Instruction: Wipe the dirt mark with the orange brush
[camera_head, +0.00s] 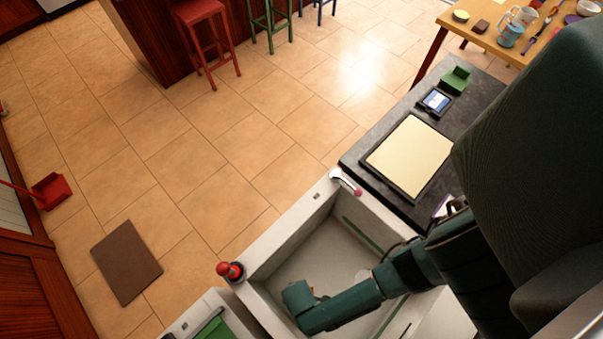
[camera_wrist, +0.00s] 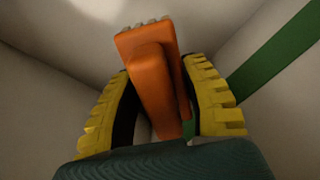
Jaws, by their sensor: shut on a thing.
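My gripper (camera_wrist: 160,80) has two yellow ridged fingers closed on the orange brush (camera_wrist: 152,70), one on each side. The brush's pale bristle end points up and away in the wrist view. In the head view my arm reaches down into a pale basin (camera_head: 262,262); my fingers are hidden behind the wrist, and only a small bit of orange shows beside it.
Pale basin walls surround my gripper, with a green strip (camera_wrist: 270,66) on the right in the wrist view. A red-topped object (camera_head: 230,270) and a white-and-pink item (camera_head: 346,182) sit at the rim. A dark counter with a cream board (camera_head: 410,156) adjoins it.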

